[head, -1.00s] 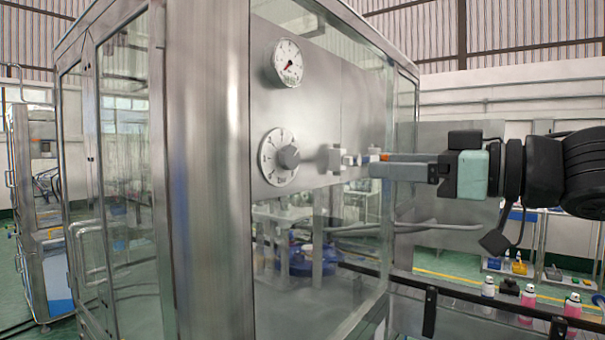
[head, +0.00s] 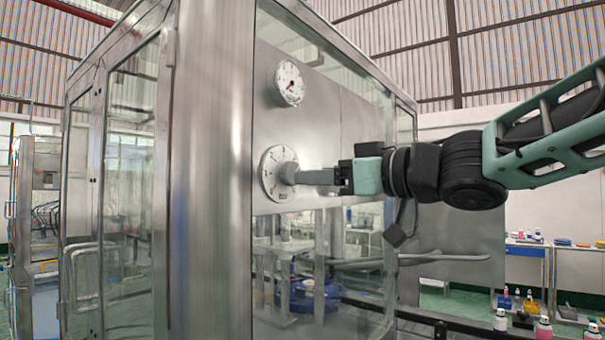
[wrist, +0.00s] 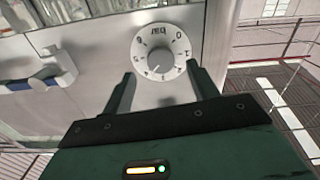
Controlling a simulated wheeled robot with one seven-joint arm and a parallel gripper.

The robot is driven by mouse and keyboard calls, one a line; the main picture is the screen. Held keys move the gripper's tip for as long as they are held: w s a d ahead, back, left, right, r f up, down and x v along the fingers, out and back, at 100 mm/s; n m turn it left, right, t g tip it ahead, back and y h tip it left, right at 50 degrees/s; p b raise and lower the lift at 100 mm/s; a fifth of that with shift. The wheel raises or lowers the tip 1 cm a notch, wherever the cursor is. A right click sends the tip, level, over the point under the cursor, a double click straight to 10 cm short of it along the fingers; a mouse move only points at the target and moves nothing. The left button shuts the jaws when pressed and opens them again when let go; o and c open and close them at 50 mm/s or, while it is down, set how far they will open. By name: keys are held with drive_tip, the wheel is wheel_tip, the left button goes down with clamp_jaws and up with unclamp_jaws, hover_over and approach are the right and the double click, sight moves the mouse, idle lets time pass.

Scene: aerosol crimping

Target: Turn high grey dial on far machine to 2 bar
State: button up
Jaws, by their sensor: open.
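The high dial is a round white face (head: 270,188) with a grey knob (head: 289,172) on the machine's metal panel, below a round pressure gauge (head: 290,84). In the wrist view the dial face (wrist: 177,44) appears upside down, with "bar" and numbers around the grey knob (wrist: 160,61). Which number the knob points at is too small to tell. My gripper (head: 299,177) is open, its fingers reaching to the knob from the right. In the wrist view my gripper (wrist: 160,72) has one finger on each side of the knob. I cannot tell whether they touch it.
A white and blue-grey fitting (wrist: 45,72) sticks out of the panel beside the dial in the wrist view. The machine's thick steel corner post (head: 210,190) stands left of the dial. Bottles (head: 543,331) stand at the lower right.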

sight(289, 174)
drive_tip(key=shift+x, duration=2.25)
drive_tip(key=c, duration=1)
drive_tip(key=shift+n, duration=0.4)
drive_tip(key=shift+w+d+r+n+b, duration=0.1)
drive_tip(key=shift+n+b, duration=1.45)
drive_tip(key=shift+n, duration=2.7)
drive_tip(key=shift+d+r+n+b, duration=0.1)
drive_tip(key=shift+n+b, duration=1.45)
drive_tip(key=shift+n, duration=2.7)
